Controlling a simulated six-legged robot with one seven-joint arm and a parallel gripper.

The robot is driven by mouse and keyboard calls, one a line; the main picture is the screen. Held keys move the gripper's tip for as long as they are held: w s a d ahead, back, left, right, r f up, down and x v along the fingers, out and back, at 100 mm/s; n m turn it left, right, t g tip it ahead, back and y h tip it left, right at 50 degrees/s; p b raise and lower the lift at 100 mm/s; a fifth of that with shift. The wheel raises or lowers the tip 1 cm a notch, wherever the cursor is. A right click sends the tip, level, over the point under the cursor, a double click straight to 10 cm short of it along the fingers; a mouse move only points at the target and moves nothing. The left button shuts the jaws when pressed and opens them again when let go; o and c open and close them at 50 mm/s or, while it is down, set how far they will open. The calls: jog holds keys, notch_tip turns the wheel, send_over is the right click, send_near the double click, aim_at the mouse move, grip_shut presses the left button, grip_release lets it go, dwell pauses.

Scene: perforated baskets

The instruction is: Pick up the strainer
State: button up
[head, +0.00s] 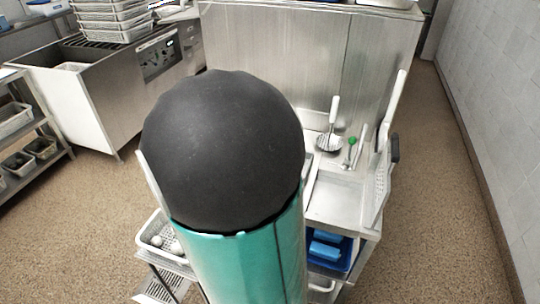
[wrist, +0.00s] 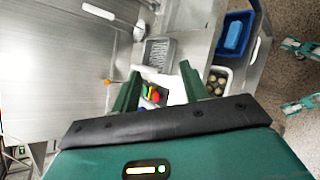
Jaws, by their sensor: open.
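In the head view a round metal utensil with a white upright handle, which looks like the strainer (head: 330,142), rests on the steel counter (head: 335,200) against the back panel. A perforated piece with a dark handle (head: 383,172) stands at the counter's right edge; I cannot tell whether it is also a strainer. My gripper (wrist: 159,68) is open and empty in the wrist view, above red, green and yellow items (wrist: 150,94). A white handle (wrist: 100,12) shows at upper left there; I cannot tell whose it is. My own arm hides the gripper in the head view.
A green-tipped utensil (head: 350,152) lies right of the round one. A blue bin (head: 328,250) and a white basket with round items (head: 160,238) sit lower down. A steel machine (head: 125,80) stands at left. Floor is clear at right.

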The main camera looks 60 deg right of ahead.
jog(key=d+f+n+t+h, duration=0.2)
jog(key=d+f+n, duration=0.2)
jog(key=d+n, duration=0.1)
jog(key=w+d+f+n+t+h, duration=0.1)
jog(key=d+f+n+t+h, duration=0.1)
jog(key=d+f+n, duration=0.2)
jog(key=w+d+f+n+t+h, duration=0.1)
jog(key=d+f+n+t+h, duration=0.1)
jog(key=d+f+n+t, duration=0.1)
jog(key=shift+w+d+f+n, duration=0.15)
jog(key=shift+d+f+n, duration=0.1)
jog(key=shift+d+n, duration=0.55)
jog(key=shift+w+d+f+n, duration=0.1)
jog(key=shift+d+f+n, duration=0.3)
jog(key=shift+n, duration=0.6)
jog(key=shift+t, duration=0.3)
jog(key=d, duration=0.4)
jog(key=w+d, duration=0.1)
jog(key=d, duration=0.4)
jog(key=w+d, duration=0.1)
jog(key=d, duration=0.3)
jog(key=shift+w+d+r, duration=0.15)
jog(key=shift+d+r, duration=0.05)
jog(key=shift+d, duration=0.1)
jog(key=shift+c, duration=0.3)
grip_shut()
